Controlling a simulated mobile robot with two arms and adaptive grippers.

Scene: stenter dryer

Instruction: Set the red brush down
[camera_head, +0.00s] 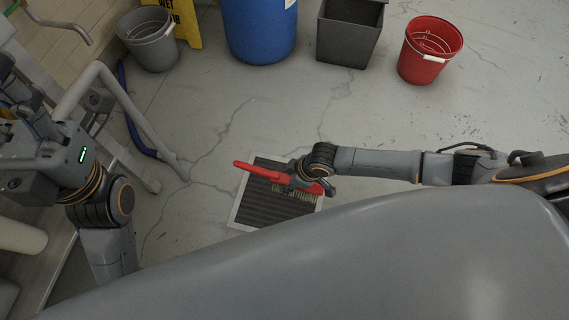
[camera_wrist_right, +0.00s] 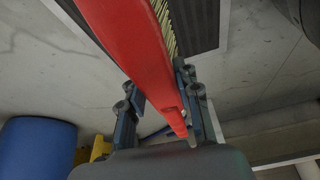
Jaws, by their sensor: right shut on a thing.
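The red brush (camera_head: 258,171) has a long red handle and pale bristles. My right gripper (camera_head: 303,178) is shut on it and holds it over a dark ribbed panel with a light border (camera_head: 246,212). In the right wrist view, the brush (camera_wrist_right: 128,45) runs between the fingers of the right gripper (camera_wrist_right: 165,105), bristles along its right side. I cannot tell its exact height above the panel. My left gripper (camera_head: 22,105) is at the left edge; its fingers are partly cut off and hard to read.
A grey bucket (camera_head: 150,45), a yellow wet-floor sign (camera_head: 186,22), a blue barrel (camera_head: 259,35), a dark square bin (camera_head: 346,42) and a red bucket (camera_head: 420,62) stand at the back. Grey pipework (camera_head: 125,105) is at the left. Cracked concrete floor (camera_head: 330,110) between is clear.

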